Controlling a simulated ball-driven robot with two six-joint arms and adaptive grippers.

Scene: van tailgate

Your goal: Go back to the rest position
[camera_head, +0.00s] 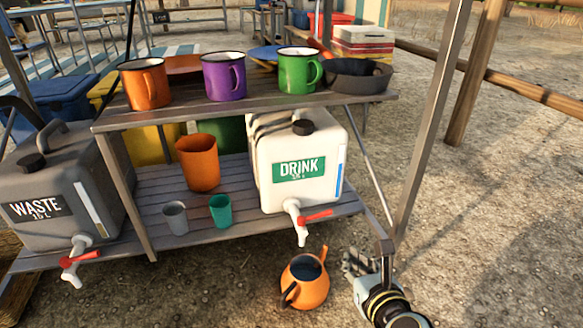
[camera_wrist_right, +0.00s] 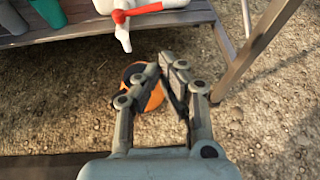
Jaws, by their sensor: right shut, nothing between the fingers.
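My right gripper (camera_head: 362,268) is at the bottom right of the head view, in front of the shelf unit. In the right wrist view its fingers (camera_wrist_right: 166,72) are drawn together with nothing held between them. An orange kettle (camera_head: 304,289) is just left of the gripper, below the white DRINK canister's tap, and appears to stand on the ground. In the right wrist view the kettle (camera_wrist_right: 153,99) is partly hidden behind the fingers. My left gripper is not in view.
The white DRINK canister (camera_head: 296,186) has a red-handled tap (camera_head: 302,220) overhanging the lower shelf (camera_head: 165,188). A grey WASTE canister (camera_head: 62,190) is at left. Mugs and a pan (camera_head: 357,78) line the upper shelf. A post (camera_head: 428,125) rises near my right gripper. Ground at right is clear.

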